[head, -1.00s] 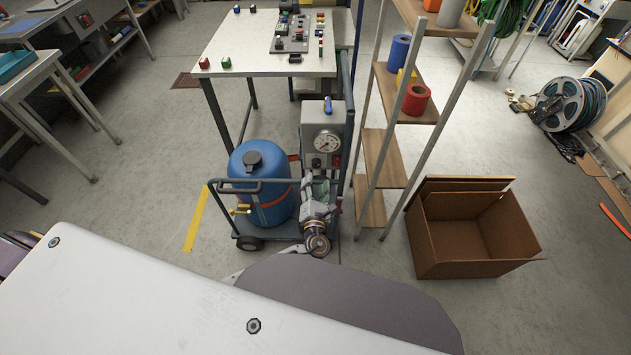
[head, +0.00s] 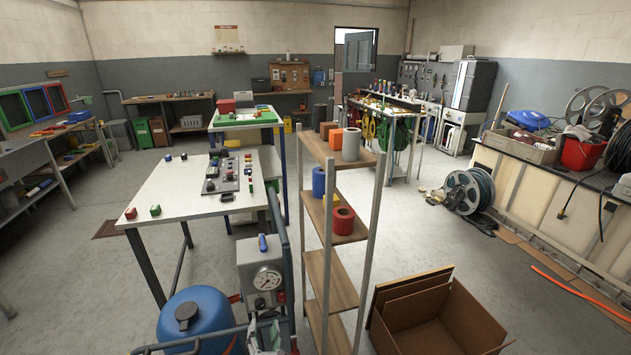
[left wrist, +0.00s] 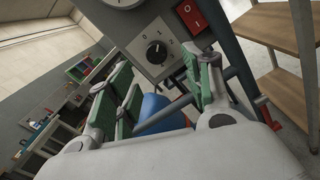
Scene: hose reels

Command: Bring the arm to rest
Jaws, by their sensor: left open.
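My left gripper (head: 264,336) shows at the bottom edge of the head view, in front of a grey gauge box (head: 262,268). Only its upper part is in the picture there. In the left wrist view the green-padded fingers of this gripper (left wrist: 160,78) stand apart with nothing between them. Beyond them is the panel of the gauge box, with a black rotary knob (left wrist: 157,52) and a red switch (left wrist: 192,15). I cannot tell whether a finger touches the panel. My right gripper is in neither view.
A blue tank (head: 196,322) stands left of the gauge box on a cart. A wooden shelf rack (head: 335,290) is close on the right, with an open cardboard box (head: 440,315) beyond. A white table (head: 180,195) stands behind. Clear floor (head: 415,225) lies right of the rack.

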